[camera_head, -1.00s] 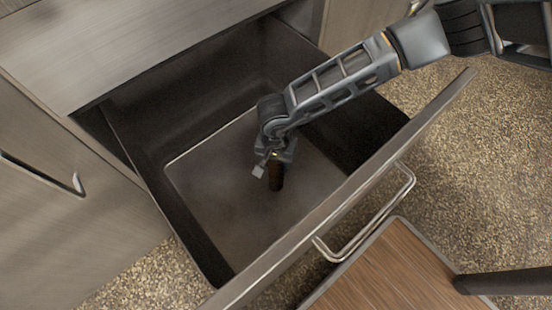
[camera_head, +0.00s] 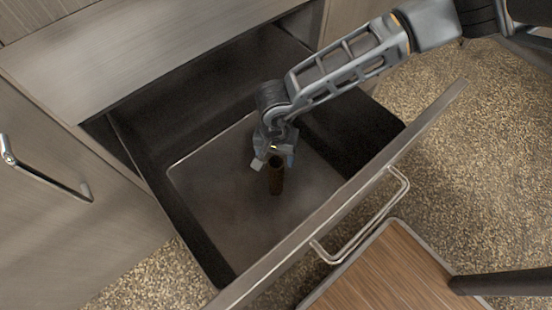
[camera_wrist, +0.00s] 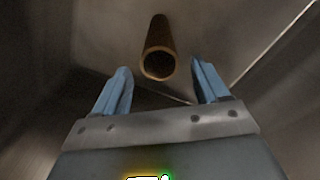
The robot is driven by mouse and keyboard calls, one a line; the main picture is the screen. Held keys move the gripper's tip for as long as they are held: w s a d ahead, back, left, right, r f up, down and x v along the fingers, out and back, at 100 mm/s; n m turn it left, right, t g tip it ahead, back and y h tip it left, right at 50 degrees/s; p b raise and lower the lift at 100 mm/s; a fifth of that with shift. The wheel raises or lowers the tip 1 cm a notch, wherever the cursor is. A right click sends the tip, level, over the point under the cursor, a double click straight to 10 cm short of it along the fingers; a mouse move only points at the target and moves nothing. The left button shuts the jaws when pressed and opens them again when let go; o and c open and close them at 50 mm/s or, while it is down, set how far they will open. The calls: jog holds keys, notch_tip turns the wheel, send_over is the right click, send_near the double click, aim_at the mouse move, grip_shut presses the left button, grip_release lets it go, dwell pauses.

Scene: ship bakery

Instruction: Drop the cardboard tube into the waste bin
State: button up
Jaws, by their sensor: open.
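The brown cardboard tube (camera_head: 276,178) is inside the open waste bin drawer (camera_head: 205,205), just below my gripper (camera_head: 273,161). In the wrist view the tube (camera_wrist: 159,50) shows its open round end towards the camera, beyond my fingertips. My gripper (camera_wrist: 161,82) is open, with its blue fingers apart and clear space between them and the tube. I cannot tell whether the tube touches the bin floor. The bin is a deep dark box with a metal front.
The drawer front's rim (camera_head: 345,195) and its bar handle (camera_head: 370,225) stand towards the near right. A cabinet top (camera_head: 130,50) lies behind the bin. A wooden surface (camera_head: 390,275) with a dark bar is at the lower right. Speckled floor (camera_head: 450,150) is open at right.

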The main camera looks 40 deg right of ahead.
notch_tip(320, 180, up, 7)
jog(key=p, duration=0.1)
jog(key=shift+r, duration=0.15)
jog(key=shift+p, duration=0.3)
